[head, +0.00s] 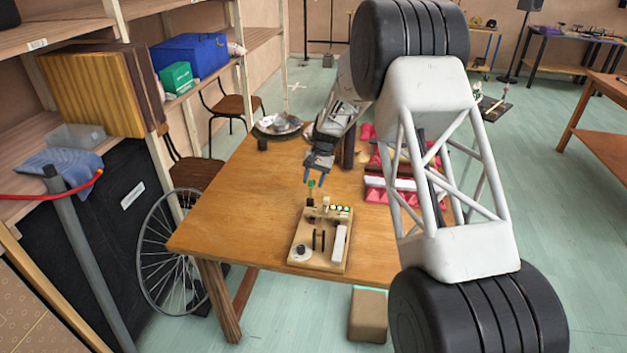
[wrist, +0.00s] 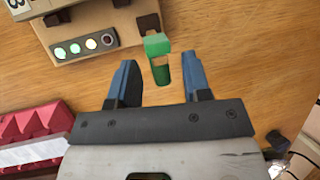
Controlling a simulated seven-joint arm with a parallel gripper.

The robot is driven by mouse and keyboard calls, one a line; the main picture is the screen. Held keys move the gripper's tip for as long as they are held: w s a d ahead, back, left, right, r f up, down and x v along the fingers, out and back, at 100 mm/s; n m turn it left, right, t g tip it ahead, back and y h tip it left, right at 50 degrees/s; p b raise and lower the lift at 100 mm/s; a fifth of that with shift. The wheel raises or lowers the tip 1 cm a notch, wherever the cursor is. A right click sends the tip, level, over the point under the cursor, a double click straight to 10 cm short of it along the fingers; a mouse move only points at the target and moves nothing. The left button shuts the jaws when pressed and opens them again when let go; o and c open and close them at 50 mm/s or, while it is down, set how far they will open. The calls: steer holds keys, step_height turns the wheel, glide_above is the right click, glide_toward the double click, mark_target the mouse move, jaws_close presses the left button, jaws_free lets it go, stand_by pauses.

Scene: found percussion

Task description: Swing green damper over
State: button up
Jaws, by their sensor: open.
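The green damper (wrist: 158,58) shows in the wrist view between the two blue fingertips and slightly ahead of them, with a gap on both sides. In the head view it is a small green piece (head: 311,184) at the back left of a wooden device board (head: 319,264) on the table. My gripper (head: 319,176) is open and empty, just above and behind the damper; its spread fingers also show in the wrist view (wrist: 160,85). The board carries a row of lit round buttons (wrist: 84,46), a white bar (head: 339,243) and a round dial (head: 301,250).
The wooden table (head: 225,215) has clear room left of the board. Red blocks with a white strip (head: 392,184) lie to the right. A plate of metal pieces (head: 278,124) and a dark cup (head: 262,145) stand at the back. My arm hides part of the right side.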

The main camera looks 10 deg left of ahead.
mark_target(311, 181)
jaws_close()
stand_by(0.3)
steer(key=shift+s+r, duration=0.1)
steer(key=shift+s, duration=0.05)
stand_by(0.3)
steer(key=shift+s+r+t, duration=0.3)
steer(key=shift+s+t, duration=0.1)
steer(key=shift+t, duration=0.6)
steer(key=shift+s+r+n+t, duration=0.2)
steer(key=shift+s+t, duration=0.35)
steer(key=shift+t, duration=0.4)
steer(key=shift+s+r+n+t, duration=0.15)
steer(key=shift+s+t, duration=0.4)
steer(key=shift+t, duration=0.4)
steer(key=shift+s+t, duration=0.75)
steer(key=shift+t, duration=0.55)
steer(key=shift+s+f+n+t, duration=0.15)
steer(key=shift+s+t, duration=0.15)
steer(key=shift+t, duration=0.25)
steer(key=shift+s+r+n+t, duration=0.1)
steer(key=shift+s+t, duration=0.15)
steer(key=shift+t, duration=0.3)
